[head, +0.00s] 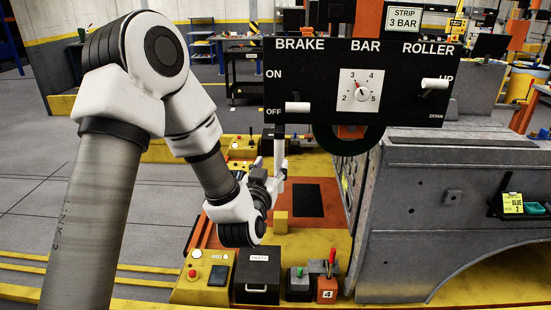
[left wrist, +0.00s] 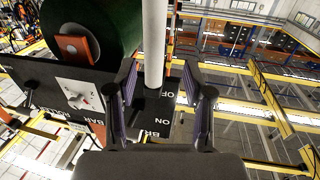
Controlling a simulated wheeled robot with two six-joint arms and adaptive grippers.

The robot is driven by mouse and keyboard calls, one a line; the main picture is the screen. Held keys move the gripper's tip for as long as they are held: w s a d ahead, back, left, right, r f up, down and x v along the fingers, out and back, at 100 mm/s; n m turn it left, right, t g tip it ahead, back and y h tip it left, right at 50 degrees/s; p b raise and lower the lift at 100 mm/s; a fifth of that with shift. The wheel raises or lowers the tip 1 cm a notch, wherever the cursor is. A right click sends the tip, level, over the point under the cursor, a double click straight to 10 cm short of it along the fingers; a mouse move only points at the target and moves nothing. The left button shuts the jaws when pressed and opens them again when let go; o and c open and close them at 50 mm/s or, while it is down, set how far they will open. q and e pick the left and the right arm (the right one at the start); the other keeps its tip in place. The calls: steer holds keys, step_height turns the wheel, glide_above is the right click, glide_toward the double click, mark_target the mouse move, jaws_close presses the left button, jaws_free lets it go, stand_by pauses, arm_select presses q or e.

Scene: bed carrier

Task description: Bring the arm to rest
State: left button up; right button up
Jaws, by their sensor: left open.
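My left arm comes in from the left in the head view and bends up to my left gripper (head: 279,142), just below the black control panel (head: 330,80). The jaws are open and point up at the panel's lower left. The white brake lever (head: 297,107) stands beside OFF. In the left wrist view, my gripper (left wrist: 165,85) has its two dark fingers spread, with a white rod (left wrist: 155,45) between them in the picture. I cannot tell whether the fingers touch it. My right gripper is in neither view.
The panel also has a bar dial (head: 362,92) with its mark near 3 and a white roller lever (head: 435,83) near UP. A grey truck bed side (head: 450,190) stands at the right. A black parts box (head: 257,275) sits below my gripper. Grey floor is clear at the left.

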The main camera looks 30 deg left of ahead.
arm_select(q)
steer(key=shift+v, duration=0.85)
steer(key=s+d+f+m+g+h, duration=0.1)
steer(key=s+d+f+g, duration=0.15)
steer(key=f, duration=0.65)
steer(key=s+d+f+m+g+h, duration=0.1)
steer(key=s+f+m+g, duration=0.15)
steer(key=f, duration=0.65)
steer(key=s+d+f+m+g+h, duration=0.1)
steer(key=s+d+f+g+h, duration=0.15)
steer(key=f, duration=0.65)
steer(key=s+d+f+g, duration=0.2)
steer(key=s+f+g, duration=0.1)
steer(key=s, duration=0.4)
steer(key=s+d+f+g+h, duration=0.1)
steer(key=s+d+f+g, duration=0.1)
steer(key=s+f, duration=0.4)
steer(key=s+d+f+g+h, duration=0.1)
steer(key=s+f+g, duration=0.3)
steer(key=s, duration=0.5)
steer(key=shift+s+d+f+n, duration=0.2)
steer(key=shift+s+d+n, duration=0.15)
steer(key=shift+s+d, duration=0.05)
